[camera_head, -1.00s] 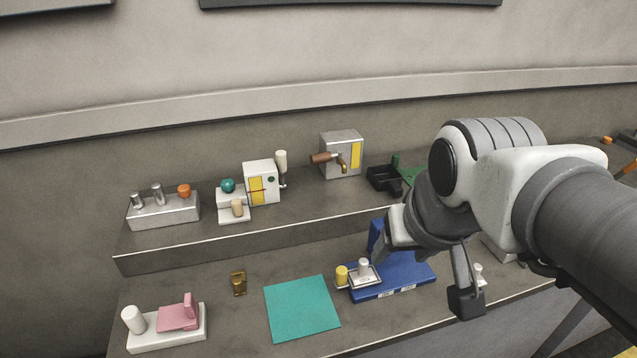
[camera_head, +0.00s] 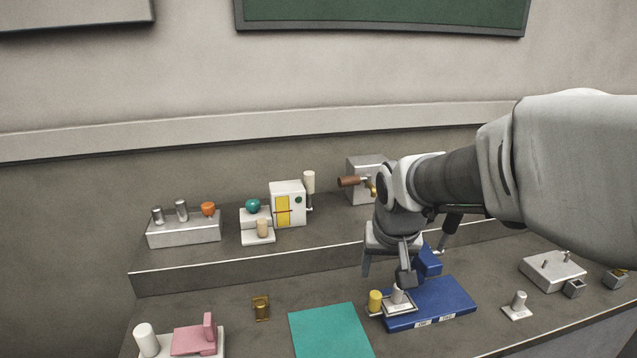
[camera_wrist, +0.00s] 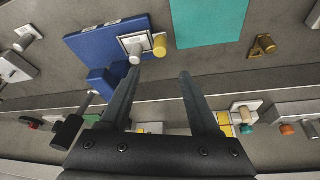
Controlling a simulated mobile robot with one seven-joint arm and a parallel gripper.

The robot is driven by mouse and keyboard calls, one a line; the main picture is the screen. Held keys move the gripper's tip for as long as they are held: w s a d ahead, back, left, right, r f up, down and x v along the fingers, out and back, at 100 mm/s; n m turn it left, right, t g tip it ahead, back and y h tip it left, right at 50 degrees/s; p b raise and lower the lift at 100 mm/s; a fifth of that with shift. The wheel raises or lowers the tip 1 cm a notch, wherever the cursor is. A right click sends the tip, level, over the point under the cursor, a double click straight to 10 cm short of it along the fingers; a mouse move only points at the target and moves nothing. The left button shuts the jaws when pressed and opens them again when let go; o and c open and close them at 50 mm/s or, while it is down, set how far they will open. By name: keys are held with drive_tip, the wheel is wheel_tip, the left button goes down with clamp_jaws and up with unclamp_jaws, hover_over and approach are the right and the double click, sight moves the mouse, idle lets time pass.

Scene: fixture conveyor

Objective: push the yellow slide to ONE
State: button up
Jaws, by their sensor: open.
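The blue fixture (camera_head: 450,298) lies on the front bench and has two white labels (camera_head: 434,320) on its front edge, too small to read surely. At its left end is a pale metal plate with a grey-white knob (camera_head: 397,295). The yellow knob (camera_head: 375,301) stands upright at the plate's left edge. In the wrist view, the yellow knob (camera_wrist: 159,45) and the blue fixture (camera_wrist: 90,45) are beyond my fingertips. My gripper (camera_head: 387,274) is open and empty, just above and behind the knobs, apparently touching neither. Its fingers (camera_wrist: 159,74) point toward the yellow knob.
A blue block (camera_head: 428,260) rises at the fixture's back, close to my gripper. A flat teal mat (camera_head: 330,332) lies left of the fixture. A small grey post (camera_head: 518,305) stands to the right. The raised shelf's step (camera_head: 250,268) runs behind.

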sight(376, 295)
drive_tip(key=b+x, duration=0.2)
drive_tip(key=x, duration=1)
drive_tip(key=shift+w+f, duration=0.15)
drive_tip(key=shift+f, duration=0.2)
clamp_jaws()
idle(0.7)
